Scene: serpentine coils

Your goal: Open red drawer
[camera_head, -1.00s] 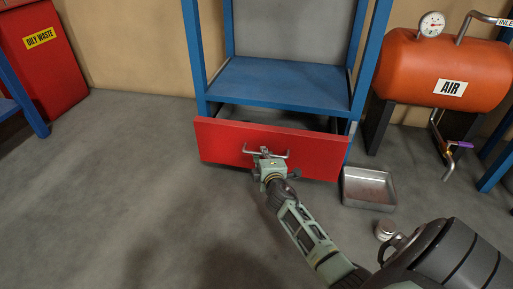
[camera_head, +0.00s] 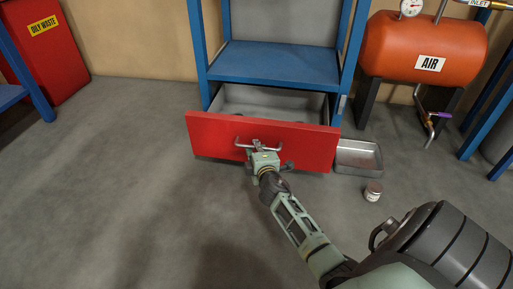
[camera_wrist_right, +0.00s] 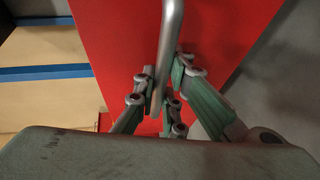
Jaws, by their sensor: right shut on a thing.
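The red drawer (camera_head: 215,138) sits at the bottom of a blue-framed cabinet and is pulled out, with its grey inside (camera_head: 268,102) showing behind the front panel. Its metal bar handle (camera_head: 240,143) runs across the upper middle of the front. My right gripper (camera_head: 258,149) is at the handle, shut on it. In the right wrist view the handle (camera_wrist_right: 172,40) passes between the fingers of the gripper (camera_wrist_right: 165,95), against the red front. My left gripper is not in view.
A grey metal tray (camera_head: 358,166) lies on the floor right of the drawer, with a small jar (camera_head: 373,191) in front of it. An orange air tank (camera_head: 425,45) stands at right, a red oily-waste bin (camera_head: 45,50) at left. The floor in front and left is clear.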

